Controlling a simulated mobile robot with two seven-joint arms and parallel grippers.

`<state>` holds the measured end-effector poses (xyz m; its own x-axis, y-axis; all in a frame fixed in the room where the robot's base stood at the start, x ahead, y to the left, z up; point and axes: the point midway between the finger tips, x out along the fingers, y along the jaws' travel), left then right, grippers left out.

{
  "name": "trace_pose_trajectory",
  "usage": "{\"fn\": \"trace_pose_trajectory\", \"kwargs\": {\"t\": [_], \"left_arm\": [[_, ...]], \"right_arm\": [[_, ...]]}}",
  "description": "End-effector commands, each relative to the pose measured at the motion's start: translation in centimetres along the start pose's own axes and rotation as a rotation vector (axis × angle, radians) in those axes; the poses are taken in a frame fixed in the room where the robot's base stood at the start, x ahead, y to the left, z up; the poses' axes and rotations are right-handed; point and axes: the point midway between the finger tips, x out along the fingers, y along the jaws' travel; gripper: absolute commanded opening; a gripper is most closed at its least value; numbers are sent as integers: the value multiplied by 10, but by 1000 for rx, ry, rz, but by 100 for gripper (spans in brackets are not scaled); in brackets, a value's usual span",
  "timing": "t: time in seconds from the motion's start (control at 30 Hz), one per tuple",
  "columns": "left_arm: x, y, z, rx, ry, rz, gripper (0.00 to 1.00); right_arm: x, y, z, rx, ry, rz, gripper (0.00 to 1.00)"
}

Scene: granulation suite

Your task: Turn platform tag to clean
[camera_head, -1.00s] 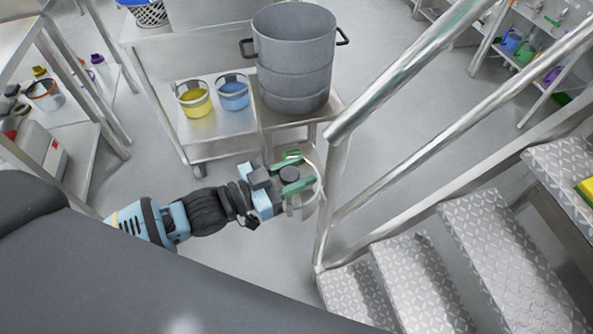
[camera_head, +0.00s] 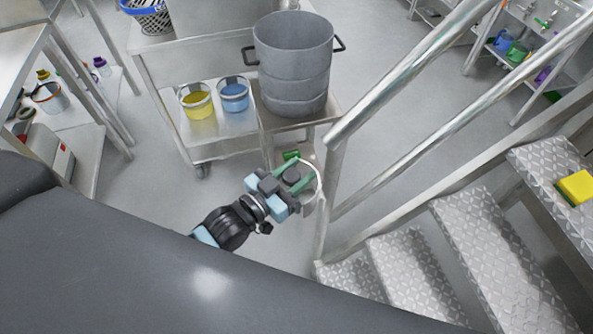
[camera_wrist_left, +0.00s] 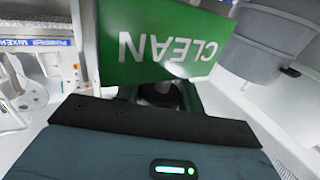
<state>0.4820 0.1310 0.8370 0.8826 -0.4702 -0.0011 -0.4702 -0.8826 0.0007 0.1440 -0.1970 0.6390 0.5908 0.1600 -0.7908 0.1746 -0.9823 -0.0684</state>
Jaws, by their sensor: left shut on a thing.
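The platform tag (camera_wrist_left: 160,40) is a green plate with white letters reading CLEAN. It fills the upper middle of the left wrist view, with its letters upside down there. My left gripper (camera_head: 298,178) is beside the stair rail post in the head view, shut on the tag. The gripper hides part of the tag there, and its face cannot be read from the head. A pale curved band shows just beyond the fingertips. My right gripper is not in view.
A steel handrail (camera_head: 410,75) and tread-plate stairs (camera_head: 480,225) stand right of the gripper. A yellow block (camera_head: 577,187) lies on the upper step. Behind stands a cart with a large grey pot (camera_head: 294,62), a yellow-filled bucket (camera_head: 197,101) and a blue-filled one (camera_head: 234,95).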

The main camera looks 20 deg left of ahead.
Motion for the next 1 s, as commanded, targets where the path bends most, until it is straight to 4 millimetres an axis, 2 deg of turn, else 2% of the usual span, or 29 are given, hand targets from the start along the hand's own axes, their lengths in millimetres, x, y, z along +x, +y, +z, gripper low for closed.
{"fn": "trace_pose_trajectory", "kwargs": {"t": [0.17, 0.2, 0.37, 0.73, 1.0], "left_arm": [[0, 0, -1, 1, 4, 1, 15], [0, 0, -1, 1, 4, 1, 39], [0, 0, -1, 1, 3, 1, 59], [-6, 0, 1, 0, 0, 1, 59], [-45, 0, 2, 0, -3, 2, 59]], "right_arm": [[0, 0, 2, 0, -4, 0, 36], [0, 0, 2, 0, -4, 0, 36], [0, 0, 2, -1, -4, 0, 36], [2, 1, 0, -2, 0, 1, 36], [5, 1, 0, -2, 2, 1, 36]]}}
